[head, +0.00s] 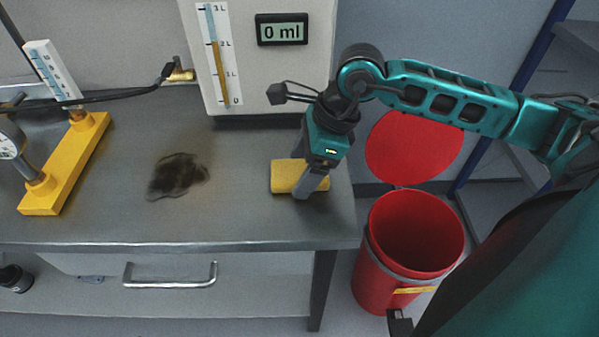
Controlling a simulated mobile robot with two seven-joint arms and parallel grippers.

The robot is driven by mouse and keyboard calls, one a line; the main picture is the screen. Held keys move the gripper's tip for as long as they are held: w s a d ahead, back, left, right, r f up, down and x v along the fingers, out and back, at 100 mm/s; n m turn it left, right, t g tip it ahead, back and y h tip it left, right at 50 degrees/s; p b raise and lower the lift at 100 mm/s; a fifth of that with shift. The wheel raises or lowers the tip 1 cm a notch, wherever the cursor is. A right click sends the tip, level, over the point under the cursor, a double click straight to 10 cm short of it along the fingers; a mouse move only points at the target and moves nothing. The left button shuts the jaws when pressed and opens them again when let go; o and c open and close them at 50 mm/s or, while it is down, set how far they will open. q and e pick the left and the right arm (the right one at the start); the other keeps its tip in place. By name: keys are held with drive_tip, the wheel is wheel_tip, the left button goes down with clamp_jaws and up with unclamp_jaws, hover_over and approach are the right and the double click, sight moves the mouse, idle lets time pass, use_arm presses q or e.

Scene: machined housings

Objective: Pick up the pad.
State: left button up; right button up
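The pad (284,176) is a yellow block on the grey bench top, near its right end. My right gripper (304,178) points down at the pad's right part. One grey finger crosses in front of the pad and hides some of it. A bit of the other finger shows by the pad's far edge. The fingers look apart with the pad between them, but I cannot tell whether they press on it. The pad looks to be at bench level. My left gripper is not in view.
A dark stain (177,175) marks the bench (235,215) left of the pad. A yellow-based gauge stand (65,165) is at the left. A panel with a "0 ml" display (282,29) stands behind. A red bin (385,275) with its lid (415,148) up is right of the bench.

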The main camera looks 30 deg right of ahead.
sight(303, 170)
drive_tip(key=c, duration=0.7)
drive_tip(key=shift+r+p, duration=0.3)
drive_tip(key=shift+p, duration=0.1)
wheel_tip(303, 170, up, 20)
drive_tip(key=shift+f+p, duration=0.1)
drive_tip(key=shift+p, duration=1.1)
drive_tip(key=o, duration=0.4)
drive_tip(key=shift+f, duration=0.1)
drive_tip(key=c, duration=0.3)
